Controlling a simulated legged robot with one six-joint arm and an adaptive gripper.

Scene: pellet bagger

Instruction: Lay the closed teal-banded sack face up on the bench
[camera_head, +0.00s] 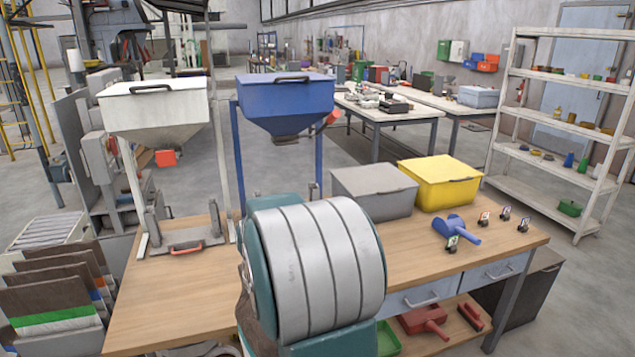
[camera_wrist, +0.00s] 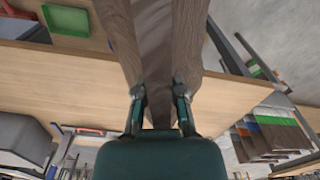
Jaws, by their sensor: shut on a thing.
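My gripper (camera_wrist: 159,100) is shut on a brown sack (camera_wrist: 157,45) in the wrist view, with one finger on each side of its narrow folded part. The sack reaches from the fingers to the top edge of that view. No teal band shows on the part in sight, and I cannot tell which face is turned up. In the head view my arm hides the gripper and most of the sack; a brown strip (camera_head: 252,325) shows beside the arm. The wooden bench (camera_head: 180,300) lies around and behind my arm.
A rack of banded sacks (camera_head: 55,300) stands at left. The bench's left front is clear.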

